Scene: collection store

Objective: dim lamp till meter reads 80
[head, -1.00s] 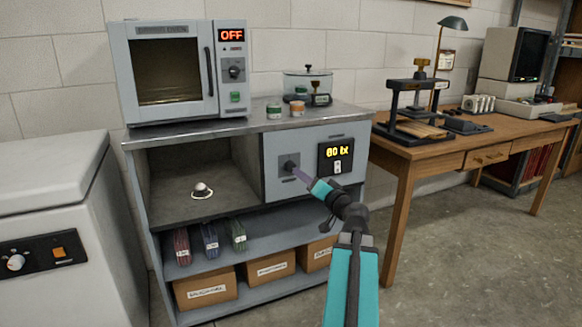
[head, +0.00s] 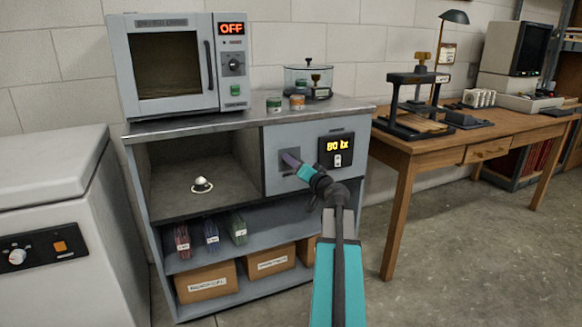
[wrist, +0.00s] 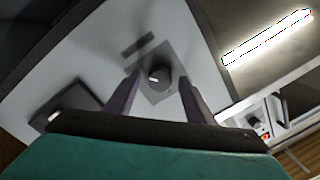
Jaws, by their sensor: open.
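The dimmer knob (wrist: 157,77) is dark with a white mark on its face, on a grey plate of the cabinet's front panel. My gripper (wrist: 158,80) is open, one finger on each side of the knob in the wrist view; whether they touch it cannot be told. In the head view my gripper (head: 287,157) is at the plate and hides the knob. The meter display (head: 337,147) to the right of the plate appears to read 80 lx in yellow. A small white dome (head: 202,184) sits in the open bay at left. No lamp is clearly visible there.
An oven (head: 170,65) showing OFF, small jars (head: 297,102) and a glass vessel (head: 308,80) stand on the cabinet top. A white chest unit (head: 50,200) is at left, a wooden desk (head: 430,150) at right. Floor is clear in front of the desk.

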